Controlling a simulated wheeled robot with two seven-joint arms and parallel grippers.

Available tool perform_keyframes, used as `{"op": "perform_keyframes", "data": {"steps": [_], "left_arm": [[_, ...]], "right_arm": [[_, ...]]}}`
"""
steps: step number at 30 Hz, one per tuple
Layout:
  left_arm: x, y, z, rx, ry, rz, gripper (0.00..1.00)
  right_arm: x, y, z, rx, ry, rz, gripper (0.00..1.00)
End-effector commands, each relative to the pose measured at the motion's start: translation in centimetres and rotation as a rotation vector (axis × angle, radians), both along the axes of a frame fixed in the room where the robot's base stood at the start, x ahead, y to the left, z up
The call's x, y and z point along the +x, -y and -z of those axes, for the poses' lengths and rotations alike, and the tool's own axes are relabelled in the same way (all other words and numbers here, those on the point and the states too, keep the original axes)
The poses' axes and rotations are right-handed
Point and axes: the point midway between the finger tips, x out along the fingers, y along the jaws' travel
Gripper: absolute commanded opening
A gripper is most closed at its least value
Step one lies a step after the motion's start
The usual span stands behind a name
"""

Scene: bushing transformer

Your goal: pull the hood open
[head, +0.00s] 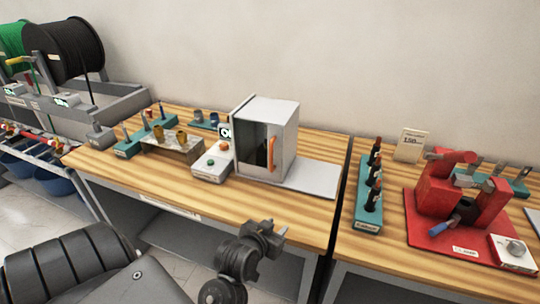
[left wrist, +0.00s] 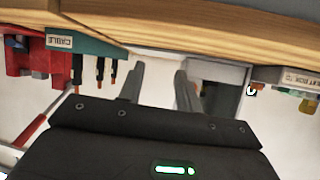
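The hood (head: 270,112) is a white box with a dark glass front and an orange vertical handle (head: 272,153). It stands on a white base plate on the wooden bench, and its front looks shut. In the left wrist view, which is upside down, the grey-white box of the hood (left wrist: 230,74) shows partly behind a finger. My left gripper (head: 275,229) is in front of the bench edge, below and apart from the handle. Its two fingers (left wrist: 160,80) are spread with nothing between them. My right gripper is not in view.
A control box (head: 211,163) with buttons stands left of the hood. A teal rack (head: 369,203) of dark-handled tools and a red fixture (head: 452,190) are to the right. The wooden bench top (head: 270,208) in front of the hood is clear.

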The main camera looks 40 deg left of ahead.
Motion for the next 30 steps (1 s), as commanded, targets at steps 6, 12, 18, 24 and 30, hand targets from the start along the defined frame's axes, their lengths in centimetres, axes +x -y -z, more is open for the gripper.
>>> {"op": "perform_keyframes", "data": {"steps": [6, 12, 18, 24, 30], "left_arm": [[4.2, -4.9, -6.7, 0.055, 0.294, -0.200, 0.34], [5.1, -8.0, -10.4, 0.104, 0.442, -0.340, 0.34], [5.2, -8.6, -10.9, 0.114, 0.462, -0.363, 0.34], [7.2, -9.7, -11.1, 0.117, 0.461, -0.360, 0.34], [10.5, -11.6, -11.2, 0.116, 0.460, -0.360, 0.34]], "right_arm": [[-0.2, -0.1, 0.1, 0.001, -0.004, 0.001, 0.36], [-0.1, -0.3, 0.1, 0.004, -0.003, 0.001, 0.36], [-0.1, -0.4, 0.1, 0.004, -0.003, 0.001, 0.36], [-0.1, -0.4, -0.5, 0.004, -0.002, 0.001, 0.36], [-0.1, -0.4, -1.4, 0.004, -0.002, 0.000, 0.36]]}}
